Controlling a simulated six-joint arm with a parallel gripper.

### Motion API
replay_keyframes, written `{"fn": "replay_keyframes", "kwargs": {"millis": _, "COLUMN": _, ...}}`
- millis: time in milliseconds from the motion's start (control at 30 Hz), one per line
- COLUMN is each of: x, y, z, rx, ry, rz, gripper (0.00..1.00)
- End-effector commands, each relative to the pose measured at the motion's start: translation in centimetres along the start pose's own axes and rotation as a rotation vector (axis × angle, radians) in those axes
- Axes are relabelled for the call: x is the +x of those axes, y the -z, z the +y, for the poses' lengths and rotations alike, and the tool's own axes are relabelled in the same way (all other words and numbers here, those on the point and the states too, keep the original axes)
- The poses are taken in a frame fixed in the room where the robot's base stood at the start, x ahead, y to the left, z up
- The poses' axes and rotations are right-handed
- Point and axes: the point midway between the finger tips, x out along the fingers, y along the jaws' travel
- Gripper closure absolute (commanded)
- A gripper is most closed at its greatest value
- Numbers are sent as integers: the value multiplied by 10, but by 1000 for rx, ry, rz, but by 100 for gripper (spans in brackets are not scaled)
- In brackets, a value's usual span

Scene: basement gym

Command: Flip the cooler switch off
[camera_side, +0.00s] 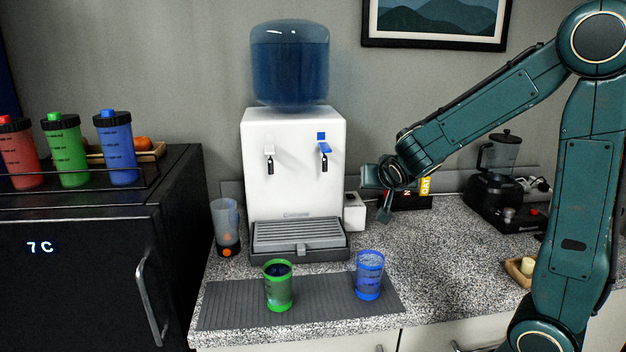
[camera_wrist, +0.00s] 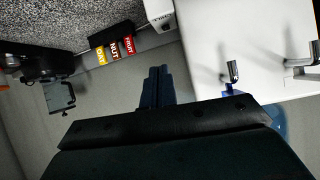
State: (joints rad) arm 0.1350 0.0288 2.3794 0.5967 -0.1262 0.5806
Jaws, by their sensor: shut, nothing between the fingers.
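The white water cooler (camera_side: 295,185) stands on the speckled counter with a blue water bottle (camera_side: 290,65) on top. It has a white-levered tap (camera_side: 269,155) and a blue-levered tap (camera_side: 324,155). Its white body (camera_wrist: 210,55) also shows at the right in the wrist view. A small white box (camera_side: 354,212) stands against the cooler's right side, also seen in the wrist view (camera_wrist: 160,14). My gripper (camera_side: 384,214) is shut and empty, right of the cooler and box, apart from both. Its fingers (camera_wrist: 157,82) are together in the wrist view.
A green cup (camera_side: 278,290) and a blue cup (camera_side: 369,280) stand on the grey mat (camera_side: 225,305). A bar box (camera_side: 415,197) sits behind my gripper, and a blender (camera_side: 498,175) stands farther right.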

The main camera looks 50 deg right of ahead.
Motion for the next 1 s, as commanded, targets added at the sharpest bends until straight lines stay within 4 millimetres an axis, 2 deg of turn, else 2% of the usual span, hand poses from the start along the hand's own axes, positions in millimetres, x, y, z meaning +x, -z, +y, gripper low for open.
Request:
{"fn": "replay_keyframes", "kwargs": {"millis": 500, "x": -49, "y": -19, "z": -7, "rx": -68, "ry": 89, "rz": -150, "gripper": 100}}
{"fn": "replay_keyframes", "kwargs": {"millis": 700, "x": -58, "y": -23, "z": -8, "rx": -86, "ry": 106, "rz": -178, "gripper": 100}}
{"fn": "replay_keyframes", "kwargs": {"millis": 1000, "x": -59, "y": -24, "z": -8, "rx": -90, "ry": 110, "rz": -183, "gripper": 100}}
